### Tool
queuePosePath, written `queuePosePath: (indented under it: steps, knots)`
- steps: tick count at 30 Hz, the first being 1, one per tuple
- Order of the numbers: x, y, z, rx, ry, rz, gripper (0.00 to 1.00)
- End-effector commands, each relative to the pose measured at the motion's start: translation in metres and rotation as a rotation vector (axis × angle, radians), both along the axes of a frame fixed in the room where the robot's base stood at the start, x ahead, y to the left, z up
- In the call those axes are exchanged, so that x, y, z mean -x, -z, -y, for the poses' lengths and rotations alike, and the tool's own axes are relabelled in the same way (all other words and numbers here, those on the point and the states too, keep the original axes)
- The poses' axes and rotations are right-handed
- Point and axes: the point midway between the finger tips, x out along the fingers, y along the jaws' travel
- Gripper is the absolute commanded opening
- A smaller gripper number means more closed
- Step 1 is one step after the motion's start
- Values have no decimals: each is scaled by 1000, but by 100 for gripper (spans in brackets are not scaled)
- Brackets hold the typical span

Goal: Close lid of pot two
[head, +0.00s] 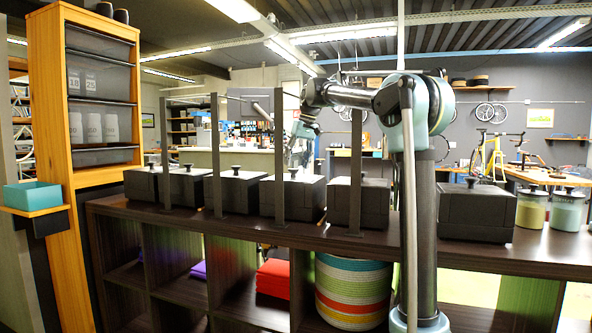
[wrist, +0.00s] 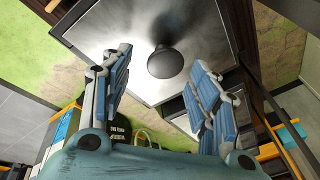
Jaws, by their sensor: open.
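Several dark, box-shaped pots stand in a row on the shelf top, each with a knob on its lid. One pot (head: 292,197) stands in the middle, with its neighbour (head: 358,204) to the right. I cannot tell which is pot two. My gripper (head: 301,150) is just above and behind the middle pot in the head view. In the wrist view, my open gripper (wrist: 162,68) has its fingers spread either side of a black knob (wrist: 166,62) on a grey, dark-rimmed lid (wrist: 110,30). I see no contact. The lid's hinge and seating are hidden.
Thin dark posts (head: 279,155) rise from the front of the dark shelf (head: 480,257). Another pot (head: 477,210) and two glass jars (head: 531,208) stand at the right. A wooden cabinet (head: 88,170) is at the left.

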Motion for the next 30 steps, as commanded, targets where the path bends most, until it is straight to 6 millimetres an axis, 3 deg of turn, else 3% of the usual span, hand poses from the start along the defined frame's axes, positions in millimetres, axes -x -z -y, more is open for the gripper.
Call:
queuePosePath:
  steps: [6,13,19,30]
  knots:
    - [3,-41,12,1,1,0,55]
    - [6,-73,20,1,1,0,55]
    - [7,-85,23,1,1,0,55]
    - [8,-86,23,1,1,0,55]
